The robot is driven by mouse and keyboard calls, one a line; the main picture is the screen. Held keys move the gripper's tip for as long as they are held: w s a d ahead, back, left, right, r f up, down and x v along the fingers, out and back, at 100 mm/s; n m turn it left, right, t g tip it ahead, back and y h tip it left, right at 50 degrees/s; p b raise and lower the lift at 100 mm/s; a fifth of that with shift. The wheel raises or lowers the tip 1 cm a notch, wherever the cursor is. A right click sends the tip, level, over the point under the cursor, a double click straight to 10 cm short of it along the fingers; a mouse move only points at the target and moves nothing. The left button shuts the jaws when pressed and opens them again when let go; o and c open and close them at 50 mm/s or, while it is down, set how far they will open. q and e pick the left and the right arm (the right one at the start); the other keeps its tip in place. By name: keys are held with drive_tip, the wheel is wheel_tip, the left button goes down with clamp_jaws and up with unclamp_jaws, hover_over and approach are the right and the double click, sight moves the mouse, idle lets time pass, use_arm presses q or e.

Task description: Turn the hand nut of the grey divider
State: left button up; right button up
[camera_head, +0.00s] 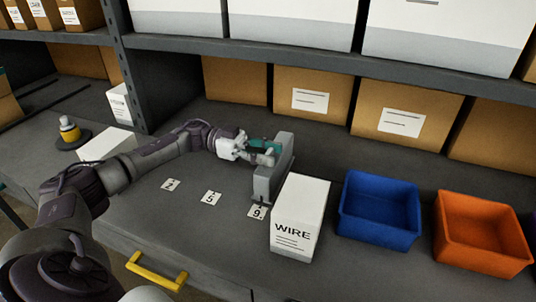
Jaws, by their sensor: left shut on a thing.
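The grey divider (273,177) stands upright on the bench, just behind and left of a white box marked WIRE. My left gripper (266,153) reaches in from the left and is at the divider's left face, near its upper part. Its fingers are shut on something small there. The hand nut is hidden by the fingers, so its shape and angle cannot be made out. My right gripper is not in view.
The white WIRE box (300,218) stands close in front of the divider. A blue bin (380,236) and an orange bin (483,262) are to the right. Number cards, including a 5 card (211,198), lie on the bench. Cardboard boxes (310,92) line the back.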

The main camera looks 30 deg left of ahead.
use_arm(q)
drive_tip(key=o, duration=1.2)
drive_tip(key=shift+d, duration=0.1)
drive_tip(key=shift+c, duration=0.2)
drive_tip(key=v, duration=1.2)
